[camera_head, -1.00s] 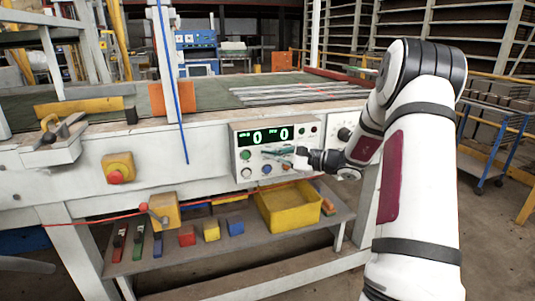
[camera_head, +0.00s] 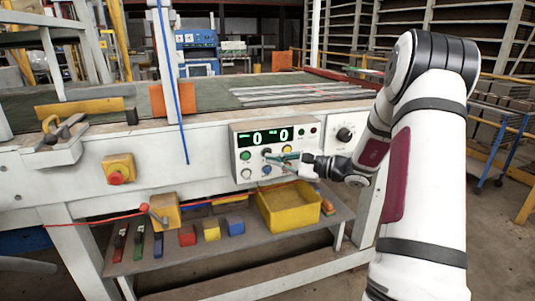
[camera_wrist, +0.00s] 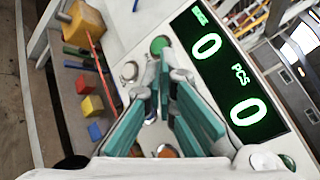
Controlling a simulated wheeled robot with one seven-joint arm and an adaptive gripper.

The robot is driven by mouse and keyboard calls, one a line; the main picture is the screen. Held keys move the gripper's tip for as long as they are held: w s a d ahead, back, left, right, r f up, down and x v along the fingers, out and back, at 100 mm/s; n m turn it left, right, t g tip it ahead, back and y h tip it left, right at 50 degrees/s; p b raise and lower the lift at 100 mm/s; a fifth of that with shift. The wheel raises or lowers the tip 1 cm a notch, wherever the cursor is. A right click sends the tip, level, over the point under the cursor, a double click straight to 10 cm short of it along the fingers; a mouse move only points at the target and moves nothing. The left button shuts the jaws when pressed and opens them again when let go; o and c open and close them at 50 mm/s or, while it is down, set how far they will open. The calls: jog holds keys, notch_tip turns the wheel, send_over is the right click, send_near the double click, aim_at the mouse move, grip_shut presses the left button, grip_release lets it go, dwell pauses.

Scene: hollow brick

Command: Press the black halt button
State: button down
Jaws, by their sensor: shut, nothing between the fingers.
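The control panel (camera_head: 238,164) is on the front of the white machine, with a lit green display (camera_head: 264,137) above its buttons. A dark button that looks like the black halt button (camera_head: 266,151) sits between the green button (camera_head: 246,155) and the yellow one (camera_head: 287,149). My gripper (camera_head: 270,158) is in front of the panel, its teal fingers just below the dark button. Contact cannot be told. In the wrist view, the shut fingertips (camera_wrist: 165,62) are beside the green button (camera_wrist: 159,44); the black button is hidden there.
A blue button (camera_head: 266,170) and a white button (camera_head: 246,174) are in the lower row. A black dial (camera_head: 344,134) is to the right. A yellow bin (camera_head: 288,207) stands on the shelf below. A red emergency knob (camera_head: 116,177) is far left.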

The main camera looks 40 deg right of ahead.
jog(key=shift+s+a, duration=0.25)
jog(key=shift+s, duration=0.5)
jog(key=shift+s+a, duration=0.2)
jog(key=shift+s, duration=0.55)
jog(key=s+a+r+n+g+y, duration=0.1)
jog(key=s+a+r+n+g, duration=0.25)
jog(key=a, duration=0.55)
jog(key=s+a+r+n+g+y, duration=0.2)
jog(key=a+n+g, duration=0.2)
jog(key=a, duration=0.4)
jog(key=s+a+n+g+h, duration=0.3)
jog(key=s+a+n+g, duration=0.3)
jog(key=s+a, duration=0.6)
jog(key=s+d+n+h, duration=0.3)
jog(key=s+h, duration=0.1)
jog(key=s, duration=0.5)
jog(key=s+d+n+h, duration=0.2)
jog(key=s+n+h, duration=0.25)
jog(key=s, duration=0.45)
notch_tip(320, 180, up, 14)
jog(key=t+p, duration=0.3)
jog(key=p, duration=1)
jog(key=shift+d+m, duration=0.2)
jog(key=shift+m, duration=0.2)
jog(key=shift+s, duration=0.1)
